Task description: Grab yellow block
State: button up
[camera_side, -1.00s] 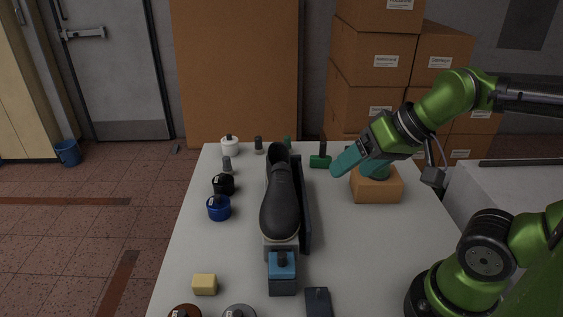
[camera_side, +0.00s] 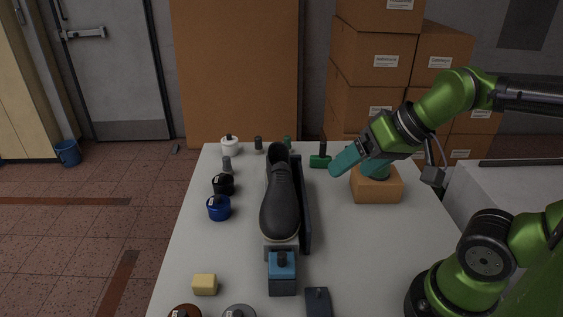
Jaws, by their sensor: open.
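The yellow block (camera_side: 205,284) lies on the white table near its front left, to the left of the blue clamp-like part. My gripper (camera_side: 360,166) has teal fingers and is over the right back part of the table, above and beside an orange-brown block. It is open. It is far from the yellow block, up and to the right of it, with the shoe between them. Nothing shows between the fingers, though part of the gap is hard to see.
A black shoe (camera_side: 280,207) stands mid-table on a holder with a blue part (camera_side: 282,266). Blue (camera_side: 219,208) and black (camera_side: 223,184) jars stand to its left. An orange-brown block (camera_side: 376,188) sits under my gripper. A dark flat item (camera_side: 318,302) lies at the front.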

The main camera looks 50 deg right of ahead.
jog(key=m+g+h, duration=0.2)
jog(key=m+g, duration=0.3)
jog(key=g, duration=0.2)
send_over(203, 279)
notch_tip(203, 279, down, 19)
jog(key=shift+w+r, duration=0.1)
jog(key=shift+w, duration=0.05)
jog(key=shift+s+f, duration=0.2)
jog(key=shift+f, duration=2.5)
jog(key=c, duration=1)
